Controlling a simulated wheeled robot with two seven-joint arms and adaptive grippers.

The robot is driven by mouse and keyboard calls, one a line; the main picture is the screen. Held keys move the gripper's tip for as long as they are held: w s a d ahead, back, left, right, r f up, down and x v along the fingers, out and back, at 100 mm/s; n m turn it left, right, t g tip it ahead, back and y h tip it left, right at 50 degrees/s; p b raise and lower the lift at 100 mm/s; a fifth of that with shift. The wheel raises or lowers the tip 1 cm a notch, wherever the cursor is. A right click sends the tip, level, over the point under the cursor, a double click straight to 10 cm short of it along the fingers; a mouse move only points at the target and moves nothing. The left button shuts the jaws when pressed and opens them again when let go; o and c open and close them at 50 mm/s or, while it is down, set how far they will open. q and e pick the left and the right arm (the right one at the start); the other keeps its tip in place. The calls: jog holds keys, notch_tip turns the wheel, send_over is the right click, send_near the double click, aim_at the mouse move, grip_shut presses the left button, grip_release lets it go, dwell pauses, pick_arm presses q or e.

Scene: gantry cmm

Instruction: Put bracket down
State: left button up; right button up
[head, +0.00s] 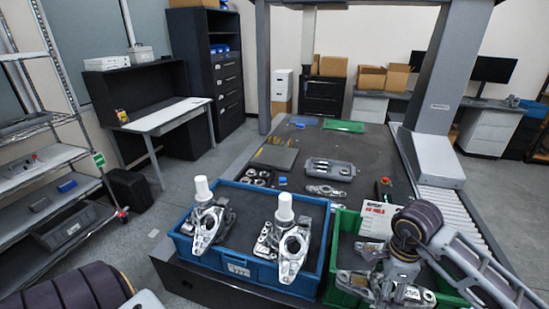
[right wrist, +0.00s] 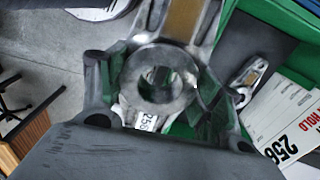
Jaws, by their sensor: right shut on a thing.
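My right gripper (head: 403,262) is shut on a grey metal bracket (head: 385,288) over the green bin (head: 333,272) at the lower right of the head view. In the right wrist view the bracket (right wrist: 133,72) shows a round ring and a tag reading 256, with green bin wall visible around it. I cannot tell whether the bracket touches the bin floor. A white card (head: 377,218) with red HOLD lettering stands at the bin's back; in the right wrist view the card (right wrist: 283,118) also reads 256. My left gripper is out of view; only part of that arm shows.
A blue bin (head: 234,268) left of the green one holds two metal brackets (head: 207,228) (head: 292,250) with white cylinders. Behind are a grey tray (head: 330,168) and small parts on the dark table. A gantry column (head: 438,80) and rollers (head: 470,215) are at right.

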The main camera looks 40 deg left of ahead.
jog(key=s+d+f+n, duration=0.3)
jog(key=d+f+n, duration=1.1)
jog(key=d+f, duration=0.7)
notch_tip(320, 180, down, 4)
jog(key=shift+d+r, duration=0.15)
jog(key=shift+r, duration=0.05)
dwell(0.3)
jog(key=shift+d, duration=0.1)
jog(key=shift+f+b, duration=0.35)
jog(key=shift+b, duration=0.05)
dwell(0.7)
